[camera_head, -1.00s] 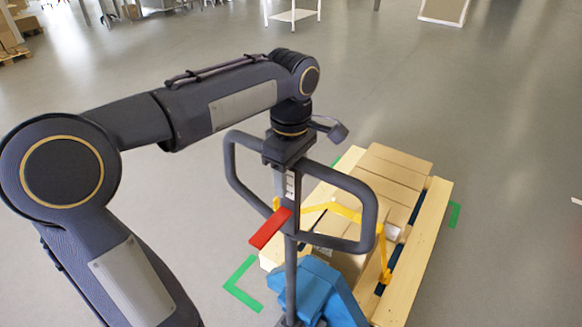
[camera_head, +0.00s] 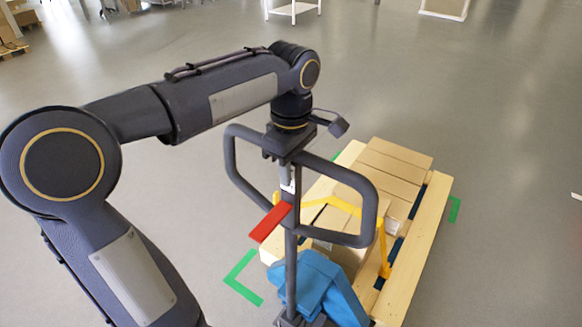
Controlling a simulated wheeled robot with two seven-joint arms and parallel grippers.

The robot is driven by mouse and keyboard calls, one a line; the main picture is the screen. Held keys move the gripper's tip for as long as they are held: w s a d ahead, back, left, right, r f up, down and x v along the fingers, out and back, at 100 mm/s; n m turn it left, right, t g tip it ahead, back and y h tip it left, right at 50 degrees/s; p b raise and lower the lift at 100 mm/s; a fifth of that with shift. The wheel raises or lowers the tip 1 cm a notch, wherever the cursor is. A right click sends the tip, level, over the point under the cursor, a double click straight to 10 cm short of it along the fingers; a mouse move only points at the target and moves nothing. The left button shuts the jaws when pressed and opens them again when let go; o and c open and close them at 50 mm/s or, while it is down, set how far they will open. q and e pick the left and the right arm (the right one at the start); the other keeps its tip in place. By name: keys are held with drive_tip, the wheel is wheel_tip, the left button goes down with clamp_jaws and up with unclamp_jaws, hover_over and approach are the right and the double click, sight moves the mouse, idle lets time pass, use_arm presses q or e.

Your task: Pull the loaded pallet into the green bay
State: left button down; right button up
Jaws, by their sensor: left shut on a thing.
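The wooden pallet (camera_head: 425,243) carries several brown cardboard boxes (camera_head: 395,168) and lies in the lower right of the head view. Green corner marks show on the floor around it: one left of its near end (camera_head: 241,281), one at its right (camera_head: 454,209), and a bit at its far left (camera_head: 336,157). The pallet lies between these marks. A pallet jack with a blue body (camera_head: 318,287) stands at its near end, with a dark looped handle (camera_head: 367,213) and a red lever. My left gripper (camera_head: 288,160) is shut on the handle's top. My right gripper is out of view.
A yellow bar or strap (camera_head: 340,204) crosses the near boxes. Open grey floor (camera_head: 510,130) surrounds the pallet. A white shelf (camera_head: 294,10) stands far back, and stacked boxes (camera_head: 10,42) stand at the far left edge.

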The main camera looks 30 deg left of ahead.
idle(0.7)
use_arm(q)
drive_tip(key=c, duration=1.7)
unclamp_jaws()
clamp_jaws()
